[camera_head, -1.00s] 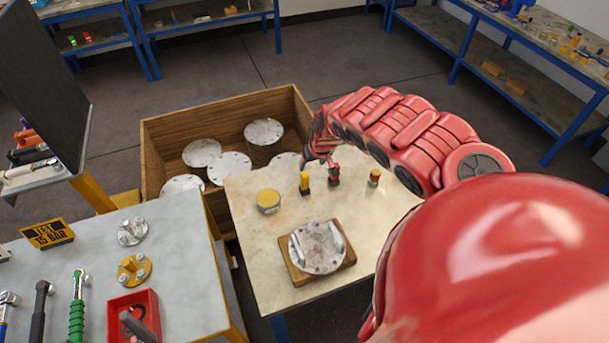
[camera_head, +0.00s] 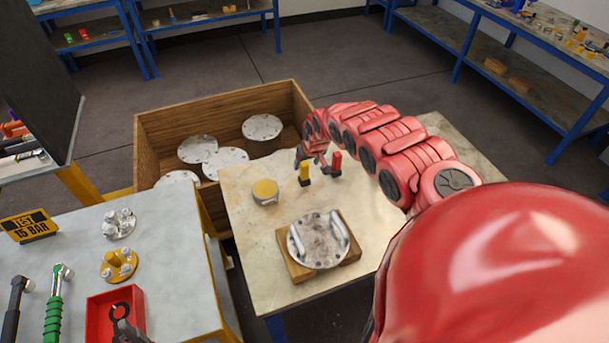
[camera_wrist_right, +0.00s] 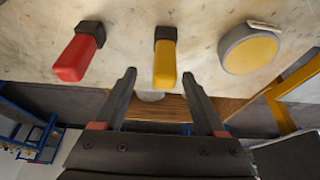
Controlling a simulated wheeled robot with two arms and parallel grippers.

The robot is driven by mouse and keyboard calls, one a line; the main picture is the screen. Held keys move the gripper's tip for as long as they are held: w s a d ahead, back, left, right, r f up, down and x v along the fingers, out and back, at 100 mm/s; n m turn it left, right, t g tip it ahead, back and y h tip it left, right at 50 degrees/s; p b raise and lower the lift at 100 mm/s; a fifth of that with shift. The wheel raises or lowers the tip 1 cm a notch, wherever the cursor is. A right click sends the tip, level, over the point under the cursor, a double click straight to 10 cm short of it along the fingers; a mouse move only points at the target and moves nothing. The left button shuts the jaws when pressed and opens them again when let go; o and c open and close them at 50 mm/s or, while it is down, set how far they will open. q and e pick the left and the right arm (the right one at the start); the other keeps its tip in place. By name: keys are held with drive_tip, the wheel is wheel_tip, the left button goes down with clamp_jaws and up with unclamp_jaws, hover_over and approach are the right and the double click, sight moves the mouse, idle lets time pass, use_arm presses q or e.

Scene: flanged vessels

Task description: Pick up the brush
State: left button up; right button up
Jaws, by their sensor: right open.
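Two upright handled pieces with black ends stand at the back of the cream table. One is yellow (camera_head: 304,173) and one is red (camera_head: 336,162); I cannot tell for certain which is the brush. In the wrist view the yellow piece (camera_wrist_right: 165,65) lies between my finger lines and the red piece (camera_wrist_right: 75,58) is to the left, outside them. My right gripper (camera_wrist_right: 159,73) is open and empty, with its tips close to the yellow piece; contact is unclear. In the head view the right gripper (camera_head: 318,160) is small, just behind these pieces. My left gripper is not in view.
A round yellow-topped tin (camera_head: 265,192) stands left of the pieces. A flanged lid with two handles (camera_head: 318,240) lies on a wooden board in front. A wooden crate (camera_head: 160,135) of metal discs stands behind. A grey bench (camera_head: 180,230) is at left.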

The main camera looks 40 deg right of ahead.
drive_tip(key=shift+w+a+f, duration=0.2)
drive_tip(key=shift+w+f, duration=0.1)
drive_tip(key=shift+f, duration=0.2)
drive_tip(key=x, duration=0.2)
drive_tip(key=shift+w+a+f+p, duration=0.2)
drive_tip(key=shift+w+f+p, duration=0.05)
drive_tip(key=shift+f+p, duration=0.1)
drive_tip(key=shift+w+d+f, duration=0.15)
drive_tip(key=shift+f, duration=0.35)
drive_tip(key=shift+d+f, duration=0.1)
drive_tip(key=shift+d, duration=0.05)
clamp_jaws()
